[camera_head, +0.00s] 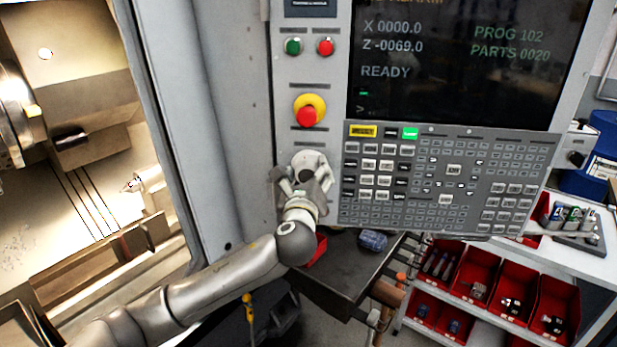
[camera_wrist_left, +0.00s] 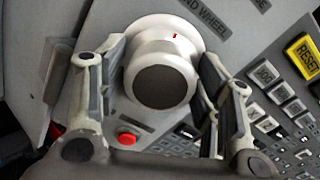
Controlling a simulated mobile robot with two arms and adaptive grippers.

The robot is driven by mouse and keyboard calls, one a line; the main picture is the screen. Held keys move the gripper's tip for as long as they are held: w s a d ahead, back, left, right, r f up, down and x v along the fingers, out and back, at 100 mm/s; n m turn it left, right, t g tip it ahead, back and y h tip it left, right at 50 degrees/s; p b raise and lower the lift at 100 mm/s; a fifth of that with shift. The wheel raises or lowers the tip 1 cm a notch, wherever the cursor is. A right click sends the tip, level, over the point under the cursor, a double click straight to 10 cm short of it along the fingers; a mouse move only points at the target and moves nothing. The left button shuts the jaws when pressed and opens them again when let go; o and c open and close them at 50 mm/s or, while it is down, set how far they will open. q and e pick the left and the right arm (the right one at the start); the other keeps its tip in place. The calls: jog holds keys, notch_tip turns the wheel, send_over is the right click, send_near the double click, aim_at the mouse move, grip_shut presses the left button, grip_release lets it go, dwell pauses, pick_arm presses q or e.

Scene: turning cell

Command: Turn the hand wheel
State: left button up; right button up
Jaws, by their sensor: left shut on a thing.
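The hand wheel (camera_wrist_left: 161,72) is a round light-metal knob with a dark grey face, on the grey machine panel under a "HAND WHEEL" label in the left wrist view. A small red mark shows on its rim. In the head view the hand wheel (camera_head: 311,160) is mostly hidden behind my gripper. My left gripper (camera_head: 304,178) is at the panel, below the emergency stop. In the left wrist view the fingers of my left gripper (camera_wrist_left: 160,95) stand on both sides of the knob, shut on it. My right gripper is not in view.
A red emergency stop on yellow (camera_head: 308,110) sits just above the wheel. A keypad (camera_head: 440,180) lies close on the right, under the screen (camera_head: 460,70). A dark table (camera_head: 345,270) is below. The lit machine interior (camera_head: 80,200) is at left.

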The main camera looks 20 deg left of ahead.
pick_arm(q)
jog(key=n+b, duration=0.1)
jog(key=n, duration=0.4)
jog(key=shift+d+f+n, duration=0.1)
jog(key=shift+n, duration=0.2)
jog(key=n+b, duration=0.1)
jog(key=n, duration=0.4)
jog(key=shift+b, duration=0.3)
jog(key=n+b, duration=0.1)
jog(key=n, duration=0.4)
jog(key=shift+n, duration=0.3)
jog(key=n, duration=0.5)
jog(key=shift+h+b, duration=0.3)
jog(key=shift+b, duration=0.1)
jog(key=shift+r, duration=0.2)
jog(key=o, duration=0.6)
jog(key=shift+o, duration=0.7)
jog(key=shift+r, duration=0.1)
